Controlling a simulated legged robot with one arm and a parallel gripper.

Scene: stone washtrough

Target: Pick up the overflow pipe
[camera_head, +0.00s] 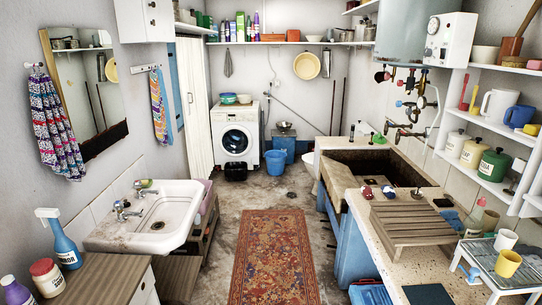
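The stone washtrough (335,178) is at the right, a brown basin set in a light counter. I cannot clearly pick out the overflow pipe. A small dark upright item (417,192) stands by the trough's near right corner, but it is too small to identify. Small reddish items (367,192) sit on the near ledge. Part of the basin floor is hidden by its near wall. My gripper is not in view.
A slatted wooden board (411,222) lies on the counter in front of the trough. A white rack with cups (497,268) is at the near right. Taps and pipes (405,105) hang above the trough. The patterned rug (275,262) lies on clear floor between the white sink (160,212) and the trough.

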